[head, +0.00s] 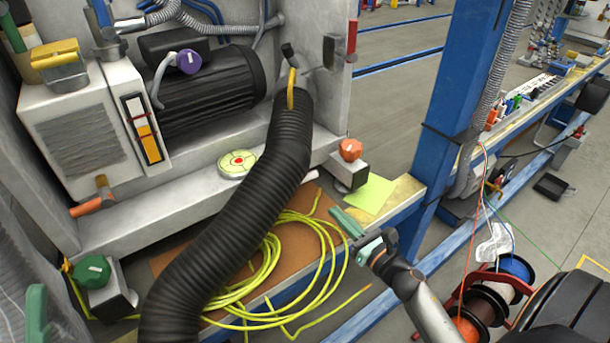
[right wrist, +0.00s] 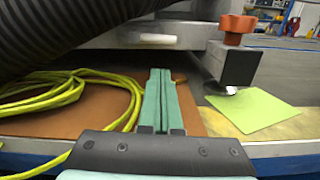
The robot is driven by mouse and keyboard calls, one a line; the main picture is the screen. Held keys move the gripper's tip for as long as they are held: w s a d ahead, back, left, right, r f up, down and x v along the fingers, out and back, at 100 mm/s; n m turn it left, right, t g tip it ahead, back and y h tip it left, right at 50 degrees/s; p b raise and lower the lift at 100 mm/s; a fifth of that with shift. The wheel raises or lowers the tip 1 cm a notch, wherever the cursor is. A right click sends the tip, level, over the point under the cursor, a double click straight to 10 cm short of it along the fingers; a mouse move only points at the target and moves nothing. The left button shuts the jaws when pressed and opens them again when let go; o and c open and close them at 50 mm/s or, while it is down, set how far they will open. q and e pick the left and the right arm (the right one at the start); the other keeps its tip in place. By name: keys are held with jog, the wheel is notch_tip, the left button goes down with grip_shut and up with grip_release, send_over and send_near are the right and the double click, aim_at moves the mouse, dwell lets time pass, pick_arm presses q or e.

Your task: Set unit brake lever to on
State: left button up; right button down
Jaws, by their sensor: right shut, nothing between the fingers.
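No label reads as a unit brake lever, so I cannot tell which handle it is. A red handle (head: 351,40) sits on the grey panel's upper right edge. An orange-ended lever (head: 88,206) is at the lower left of the white unit (head: 82,130). My right gripper (head: 338,214) is shut and empty, above the bench edge right of the yellow cable; its teal fingers lie together in the right wrist view (right wrist: 160,72). It is apart from both handles. A green upright piece (head: 37,312) at the lower left may be my left gripper; its jaws cannot be made out.
A thick black hose (head: 255,190) crosses in front of the unit. Coiled yellow cable (head: 265,270) lies on the bench. An orange knob (head: 350,149), a green knob (head: 92,270) and a blue post (head: 455,90) stand nearby. Cable spools (head: 485,300) are at the lower right.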

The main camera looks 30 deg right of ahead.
pick_arm(q)
jog(key=shift+f+b, duration=0.5)
pick_arm(e)
jog(key=w, duration=0.9)
jog(key=shift+w+a+r, duration=0.2)
jog(key=shift+w+a, duration=0.1)
jog(key=shift+a, duration=0.1)
jog(key=shift+w+d+r+n, duration=0.1)
jog(key=shift+r+n, duration=0.5)
jog(key=shift+r, duration=0.1)
